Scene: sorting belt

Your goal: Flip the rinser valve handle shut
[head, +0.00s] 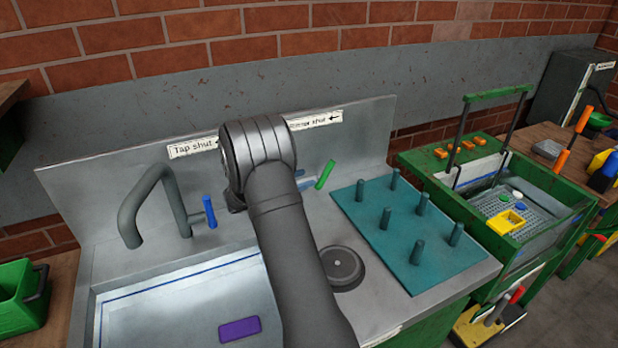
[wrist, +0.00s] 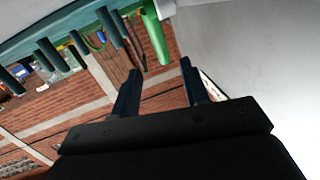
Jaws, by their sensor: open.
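In the wrist view my gripper (wrist: 160,66) is open, with nothing held. The green handle (wrist: 155,32) lies just beyond the fingertips, its free end in line with the gap between them. I cannot tell whether they touch.
A blue tap handle (head: 209,211) and grey tap (head: 150,205) stand left, by the sink. A round dark rinser (head: 342,267) sits right of my arm. A teal peg board (head: 400,262) with several upright pegs stands close right of the valve.

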